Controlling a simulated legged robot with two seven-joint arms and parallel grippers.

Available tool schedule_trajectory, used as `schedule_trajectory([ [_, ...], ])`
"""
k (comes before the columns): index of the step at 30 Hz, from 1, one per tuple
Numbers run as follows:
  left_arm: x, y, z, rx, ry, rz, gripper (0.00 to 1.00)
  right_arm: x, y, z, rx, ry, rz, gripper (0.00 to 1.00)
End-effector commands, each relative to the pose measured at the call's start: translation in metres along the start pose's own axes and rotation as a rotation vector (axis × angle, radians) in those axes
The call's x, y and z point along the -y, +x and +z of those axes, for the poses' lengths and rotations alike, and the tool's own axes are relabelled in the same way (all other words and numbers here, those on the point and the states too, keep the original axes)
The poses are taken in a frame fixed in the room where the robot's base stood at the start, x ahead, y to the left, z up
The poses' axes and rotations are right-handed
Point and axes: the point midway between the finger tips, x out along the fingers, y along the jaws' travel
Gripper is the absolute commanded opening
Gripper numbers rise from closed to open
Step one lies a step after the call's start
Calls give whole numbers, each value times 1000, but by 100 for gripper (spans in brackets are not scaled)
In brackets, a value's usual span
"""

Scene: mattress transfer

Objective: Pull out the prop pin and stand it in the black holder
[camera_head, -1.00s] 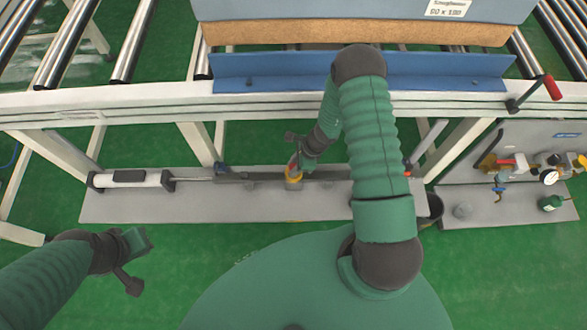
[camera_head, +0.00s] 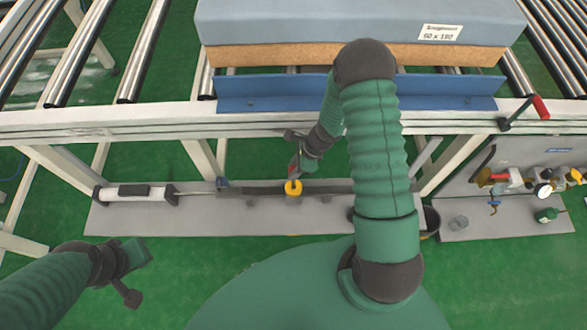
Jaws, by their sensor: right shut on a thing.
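The prop pin shows as a yellow, ring-like head (camera_head: 293,188) at the long grey cylinder and bar over the base plate. My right gripper (camera_head: 294,174) reaches down to it and is shut on it. The pin's shaft cannot be made out, so I cannot tell how far it sits in the bar. The black holder (camera_head: 432,219) is a dark cup at the right of the plate, partly hidden behind my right arm. My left gripper (camera_head: 138,256) hangs over the green floor at the lower left, away from the pin; its jaw opening is unclear.
The grey base plate (camera_head: 130,218) lies on the floor below the white conveyor frame (camera_head: 60,125). A blue-grey mattress (camera_head: 300,22) lies on the rollers behind a blue rail (camera_head: 270,92). A panel with valves and a gauge (camera_head: 543,190) stands at the right.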

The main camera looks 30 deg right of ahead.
Motion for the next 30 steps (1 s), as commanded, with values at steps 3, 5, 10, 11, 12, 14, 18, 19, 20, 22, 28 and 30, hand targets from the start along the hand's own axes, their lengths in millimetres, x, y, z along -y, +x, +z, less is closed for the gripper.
schedule_trajectory([
  [3,0,-10,-2,0,0,0,0,0,-10,4,0,0,-1,0],
  [5,0,-13,-3,0,0,0,0,0,-13,6,0,0,-1,0],
  [10,0,-22,-5,0,0,0,0,0,-23,9,0,0,-1,0],
  [11,0,-23,-6,0,0,0,0,0,-24,10,0,0,-1,0],
  [12,0,-25,-6,0,0,0,0,0,-26,11,0,0,0,0],
  [14,0,-29,-7,0,0,0,0,0,-30,12,0,0,0,0],
  [18,0,-36,-8,0,0,0,0,0,-38,16,0,0,0,0],
  [19,0,-38,-9,0,0,0,0,0,-39,16,0,0,0,0],
  [20,0,-39,-9,0,0,0,0,0,-41,17,0,0,0,0],
  [22,0,-43,-10,0,0,0,0,0,-45,19,0,0,0,0],
  [28,0,-53,-13,0,0,0,0,0,-56,23,1,0,0,0],
  [30,0,-57,-14,0,0,0,0,0,-60,25,1,0,-1,0],
])
